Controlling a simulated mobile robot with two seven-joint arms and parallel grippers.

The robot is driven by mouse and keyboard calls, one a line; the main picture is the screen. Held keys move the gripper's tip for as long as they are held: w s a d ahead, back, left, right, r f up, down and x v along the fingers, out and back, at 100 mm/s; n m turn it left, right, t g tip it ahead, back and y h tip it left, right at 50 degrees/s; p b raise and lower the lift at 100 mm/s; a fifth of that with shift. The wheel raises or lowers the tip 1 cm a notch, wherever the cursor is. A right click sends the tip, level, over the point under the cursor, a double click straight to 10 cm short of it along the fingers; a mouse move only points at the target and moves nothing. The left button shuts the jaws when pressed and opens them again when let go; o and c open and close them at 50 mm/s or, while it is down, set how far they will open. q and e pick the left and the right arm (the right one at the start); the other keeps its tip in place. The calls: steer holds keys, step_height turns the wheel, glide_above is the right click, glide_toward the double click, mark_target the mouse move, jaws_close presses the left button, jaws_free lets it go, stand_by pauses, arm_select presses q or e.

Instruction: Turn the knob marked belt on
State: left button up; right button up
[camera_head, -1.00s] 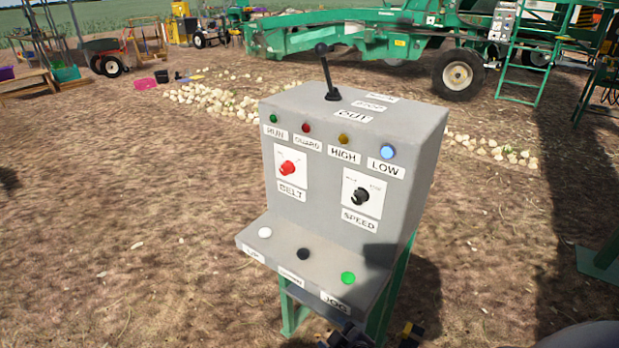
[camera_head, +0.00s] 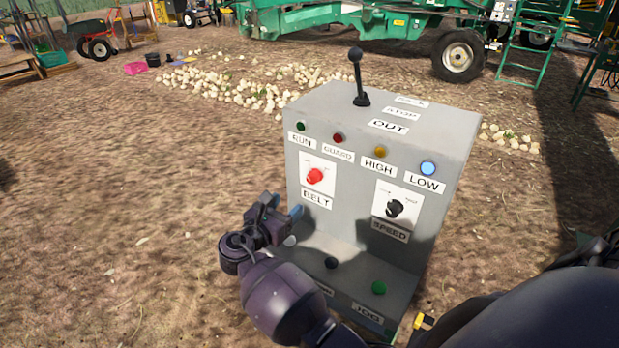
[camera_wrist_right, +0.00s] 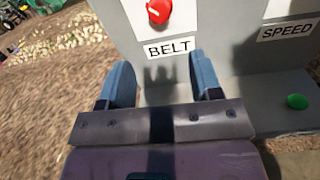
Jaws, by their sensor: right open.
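The red belt knob (camera_head: 315,176) sits on a white plate above the BELT label (camera_head: 316,199), at the upper left of the grey control box (camera_head: 335,215). In the right wrist view the knob (camera_wrist_right: 158,11) shows at the top edge, with its BELT label (camera_wrist_right: 168,48) below. My right gripper (camera_head: 286,205) is in front of the box's left side, below and left of the knob. In the wrist view its two blue fingers (camera_wrist_right: 162,76) are apart with nothing between them, and the knob is beyond them. My left gripper is not in view.
The black speed knob (camera_head: 395,208) is right of the belt knob. A black lever (camera_head: 358,75) stands on top. The lower ledge holds a black button (camera_head: 331,263) and a green button (camera_head: 379,288). Onions (camera_head: 240,88) lie on the ground behind.

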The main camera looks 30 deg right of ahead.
mark_target(310, 180)
steer(key=shift+h, duration=0.3)
steer(key=x, duration=0.6)
steer(key=r+x, duration=0.1)
steer(key=x, duration=0.2)
steer(key=shift+p, duration=0.35)
steer(key=shift+x, duration=0.85)
steer(key=shift+f, duration=0.1)
steer(key=c, duration=0.9)
steer(key=shift+c, duration=0.2)
